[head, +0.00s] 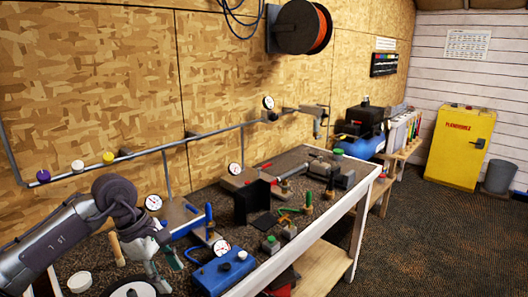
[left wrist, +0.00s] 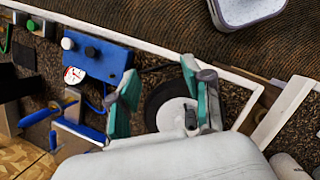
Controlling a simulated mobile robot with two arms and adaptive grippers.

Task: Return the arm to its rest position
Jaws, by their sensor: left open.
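My left arm comes in from the left in the head view, over the near end of the workbench (head: 263,262). Its left gripper (head: 166,268) is low over the bench, and in the left wrist view the gripper (left wrist: 160,80) has its teal-padded fingers apart. No object is held between them. A dark round disc with a white centre (left wrist: 172,113) lies below and between the fingers; its edge also shows at the bottom of the head view. My right gripper is in neither view.
A blue box with knobs (head: 224,272) and a dial gauge stand right of the gripper. A white round cap (head: 79,282) and a wooden handle (head: 117,249) lie near the arm. A grey pipe (head: 215,132) runs along the wall.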

